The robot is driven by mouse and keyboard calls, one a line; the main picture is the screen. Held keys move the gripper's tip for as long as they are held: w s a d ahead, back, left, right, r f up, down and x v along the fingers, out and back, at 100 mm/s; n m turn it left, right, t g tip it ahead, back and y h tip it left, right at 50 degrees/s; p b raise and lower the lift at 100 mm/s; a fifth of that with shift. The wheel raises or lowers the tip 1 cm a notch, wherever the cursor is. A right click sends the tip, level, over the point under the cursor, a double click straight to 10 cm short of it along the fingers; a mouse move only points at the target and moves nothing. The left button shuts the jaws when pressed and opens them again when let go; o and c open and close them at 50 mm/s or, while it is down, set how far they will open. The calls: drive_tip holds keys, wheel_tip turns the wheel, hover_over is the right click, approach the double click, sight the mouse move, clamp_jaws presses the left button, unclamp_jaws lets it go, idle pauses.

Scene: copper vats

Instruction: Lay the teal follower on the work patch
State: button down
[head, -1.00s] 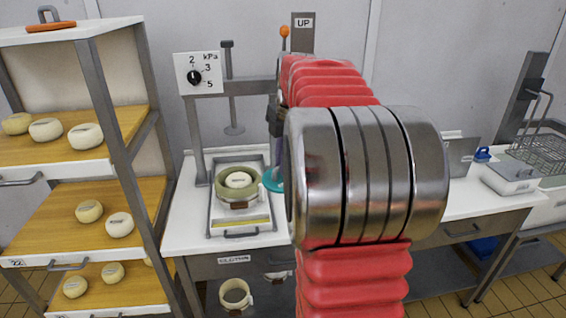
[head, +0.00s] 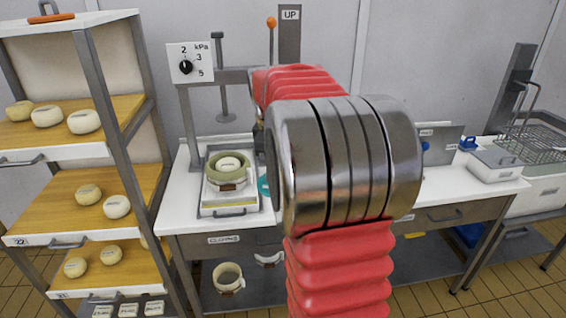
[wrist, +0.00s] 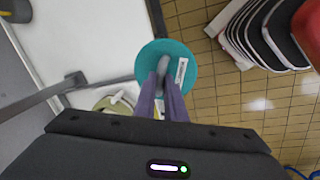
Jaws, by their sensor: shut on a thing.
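The teal follower (wrist: 165,52) is a flat round disc with a grey upright handle and a small white label, seen in the wrist view. My gripper (wrist: 163,82) is shut on its handle. In this view the disc overlaps the white bench's edge, with tiled floor beyond. In the head view only a sliver of the follower (head: 263,187) shows, right of the green mould (head: 229,161); my arm hides the rest and my gripper. The mould, with a pale cheese in it, stands on a tray under the press. I cannot make out a marked work patch.
The press (head: 222,76) with its dial stands at the bench's back. Shelves of cheeses (head: 75,193) are at left. A grey plate (head: 440,145) and a pale box (head: 495,165) are at right. Bare white worktop (head: 183,205) shows left of the tray.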

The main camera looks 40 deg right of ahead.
drive_tip(key=w+a+f+m, duration=0.2)
drive_tip(key=a+f, duration=0.4)
drive_tip(key=a, duration=0.4)
drive_tip(key=w+a+f+m, duration=0.2)
drive_tip(key=a+f, duration=0.4)
drive_tip(key=a, duration=0.5)
drive_tip(key=w+a+f+m+g, duration=0.1)
drive_tip(key=w+a+f, duration=0.3)
drive_tip(key=a, duration=0.6)
wheel_tip(320, 180, down, 2)
drive_tip(key=shift+w+a+f+m, duration=0.2)
drive_tip(key=shift+a+m, duration=0.2)
drive_tip(key=shift+m, duration=0.3)
